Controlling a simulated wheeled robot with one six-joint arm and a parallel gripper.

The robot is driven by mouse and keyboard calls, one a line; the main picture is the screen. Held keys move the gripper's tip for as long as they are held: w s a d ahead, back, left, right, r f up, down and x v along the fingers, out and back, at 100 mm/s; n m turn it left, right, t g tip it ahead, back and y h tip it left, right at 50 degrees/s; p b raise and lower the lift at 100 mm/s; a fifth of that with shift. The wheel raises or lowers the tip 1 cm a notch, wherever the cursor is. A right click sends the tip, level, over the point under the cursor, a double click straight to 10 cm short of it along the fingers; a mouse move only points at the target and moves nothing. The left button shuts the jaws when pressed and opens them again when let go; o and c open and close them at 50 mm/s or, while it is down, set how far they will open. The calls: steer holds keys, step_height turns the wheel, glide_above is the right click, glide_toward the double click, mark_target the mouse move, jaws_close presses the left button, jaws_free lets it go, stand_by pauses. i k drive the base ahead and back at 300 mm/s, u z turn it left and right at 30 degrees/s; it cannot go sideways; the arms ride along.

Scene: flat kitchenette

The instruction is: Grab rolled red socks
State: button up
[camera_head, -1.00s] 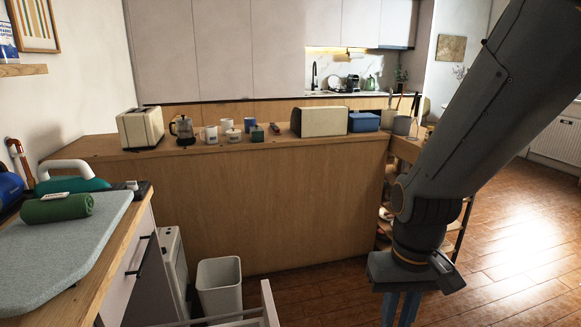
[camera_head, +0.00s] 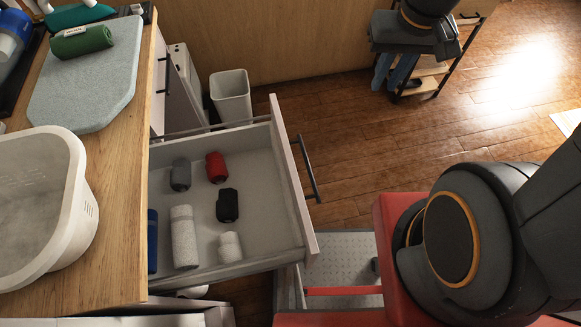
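The rolled red socks (camera_head: 216,167) lie in the open drawer (camera_head: 262,180), towards its far side. A grey roll (camera_head: 181,174) lies just left of them and a black roll (camera_head: 228,205) lies nearer, slightly to the right; neither seems to touch them. My gripper (camera_head: 393,82) hangs at the top right, outside the drawer and well away from the socks. Its blue fingers point down and look apart, with nothing seen between them.
White rolls (camera_head: 184,237) and a blue roll (camera_head: 152,240) share the drawer. A white laundry basket (camera_head: 75,215) and a green roll (camera_head: 82,41) on an ironing board (camera_head: 95,85) are on the counter. A white bin (camera_head: 231,96) stands behind the drawer.

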mark_target(215, 167)
steer(key=u, duration=1.9)
steer(key=k, duration=0.9)
steer(key=z, duration=0.45)
